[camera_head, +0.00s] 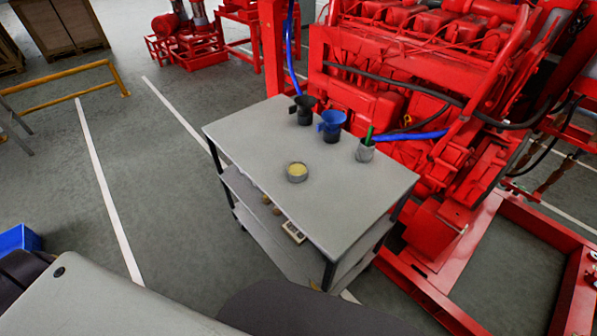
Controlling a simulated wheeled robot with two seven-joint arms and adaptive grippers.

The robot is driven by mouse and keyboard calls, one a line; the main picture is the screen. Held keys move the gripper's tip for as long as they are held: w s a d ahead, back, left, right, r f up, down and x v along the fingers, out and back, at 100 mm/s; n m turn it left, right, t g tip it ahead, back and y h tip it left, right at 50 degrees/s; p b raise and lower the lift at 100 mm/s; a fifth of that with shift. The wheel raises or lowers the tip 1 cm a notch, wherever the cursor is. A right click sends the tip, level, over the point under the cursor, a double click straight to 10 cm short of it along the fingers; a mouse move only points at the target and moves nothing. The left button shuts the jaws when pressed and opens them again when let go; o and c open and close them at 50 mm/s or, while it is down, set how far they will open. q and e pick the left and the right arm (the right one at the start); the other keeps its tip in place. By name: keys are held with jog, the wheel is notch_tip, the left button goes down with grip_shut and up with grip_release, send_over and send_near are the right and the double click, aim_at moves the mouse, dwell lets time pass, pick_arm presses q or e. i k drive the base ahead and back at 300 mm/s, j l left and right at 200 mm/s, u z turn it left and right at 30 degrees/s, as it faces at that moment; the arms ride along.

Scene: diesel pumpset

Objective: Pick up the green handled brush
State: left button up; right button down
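A green handle (369,135) sticks up out of a small grey cup (365,152) near the right back edge of a grey cart top (260,145). This appears to be the green handled brush; its lower part is hidden inside the cup. The handle stands nearly upright with a slight tilt. Neither of my grippers shows in the head view.
A blue mug (331,125), a black mug (303,110) and a tin with yellow contents (297,172) also stand on the cart. A red diesel engine (400,75) is close behind it. The cart top's left and front areas are clear.

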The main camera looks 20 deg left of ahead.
aim_at(371, 132)
jog(key=j+z, duration=0.25)
jog(key=j, duration=0.3)
jog(key=i+j+z, duration=0.2)
jog(key=j, duration=0.4)
jog(key=k+j+z, duration=0.1)
jog(key=j+z, duration=0.15)
jog(key=j, duration=0.25)
jog(key=k+j+z, duration=0.2)
jog(key=j, duration=0.4)
jog(key=j+z, duration=0.25)
jog(key=j, duration=0.3)
jog(key=k+j+z, duration=0.2)
jog(key=j, duration=0.35)
jog(key=i, duration=0.05)
